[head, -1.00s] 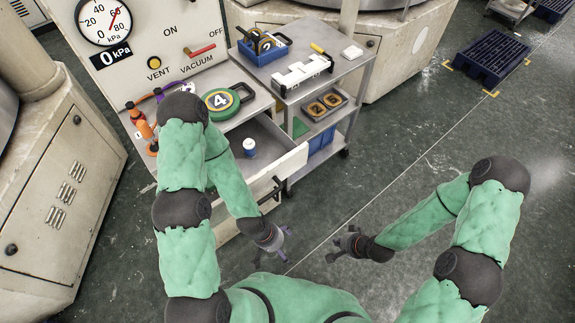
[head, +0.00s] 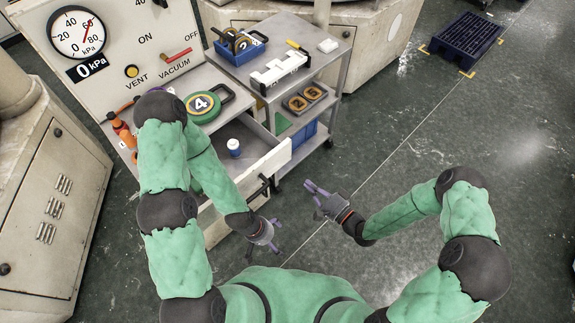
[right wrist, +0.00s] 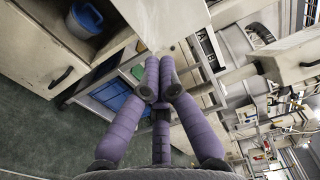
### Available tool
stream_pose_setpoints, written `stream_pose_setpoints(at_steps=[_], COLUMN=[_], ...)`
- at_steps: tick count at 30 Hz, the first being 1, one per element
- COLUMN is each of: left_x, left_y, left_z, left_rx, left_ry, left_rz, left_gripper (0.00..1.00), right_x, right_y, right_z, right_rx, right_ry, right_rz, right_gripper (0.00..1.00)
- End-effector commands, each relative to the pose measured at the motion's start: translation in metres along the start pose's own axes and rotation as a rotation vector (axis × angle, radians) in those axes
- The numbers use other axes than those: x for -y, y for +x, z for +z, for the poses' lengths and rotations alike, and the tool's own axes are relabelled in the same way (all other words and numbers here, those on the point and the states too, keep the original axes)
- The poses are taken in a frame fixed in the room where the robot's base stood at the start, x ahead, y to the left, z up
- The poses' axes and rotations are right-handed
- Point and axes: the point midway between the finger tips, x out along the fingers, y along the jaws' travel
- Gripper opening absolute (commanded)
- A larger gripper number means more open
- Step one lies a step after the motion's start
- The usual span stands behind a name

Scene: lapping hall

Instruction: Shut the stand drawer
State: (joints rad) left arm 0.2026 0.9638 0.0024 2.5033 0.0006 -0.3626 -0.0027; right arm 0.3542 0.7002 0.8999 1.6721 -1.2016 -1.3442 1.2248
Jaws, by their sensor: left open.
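The stand drawer (head: 274,163) is pulled out of the stand, with its pale front and dark bar handle (head: 263,187) facing my body. The drawer front also shows at the upper left of the right wrist view (right wrist: 35,50). My left gripper (head: 274,235) is open and empty, below the handle and apart from it.
A grey cart (head: 335,65) stands to the right of the drawer, with a blue bin (head: 239,46) and a white rack (head: 280,72) on top. A green disc marked 4 (head: 202,107) lies on the stand top.

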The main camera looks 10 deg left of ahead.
Motion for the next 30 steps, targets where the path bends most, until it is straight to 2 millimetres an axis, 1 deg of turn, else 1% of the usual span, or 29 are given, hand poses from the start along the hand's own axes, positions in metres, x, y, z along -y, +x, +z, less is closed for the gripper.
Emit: stream_pose_setpoints(at_steps=[1,12,18,21,24,30], left_x=[0.001,0.005,0.007,0.007,0.008,0.008], left_y=[0.002,0.013,0.019,0.021,0.021,0.021], left_z=[0.000,-0.001,-0.001,-0.001,-0.001,-0.001], left_rx=[0.000,0.000,0.000,0.000,0.000,0.000], left_ry=[0.000,0.000,0.000,0.000,0.000,0.000], left_rz=[0.000,0.000,0.000,0.000,0.000,0.000], left_gripper=[0.99,0.99,0.99,0.99,0.99,0.99], right_x=[-0.001,-0.002,-0.002,-0.001,-0.001,-0.001], right_y=[0.009,0.072,0.100,0.108,0.113,0.114], right_z=[0.001,0.001,0.001,0.001,0.000,0.000], right_rx=[0.006,0.004,0.003,0.001,0.000,-0.001], right_ry=[-0.003,-0.003,-0.002,-0.002,-0.002,-0.001], right_rz=[-0.001,0.000,0.001,0.002,0.002,0.002], right_gripper=[0.00,0.00,0.00,0.00,0.00,0.00])
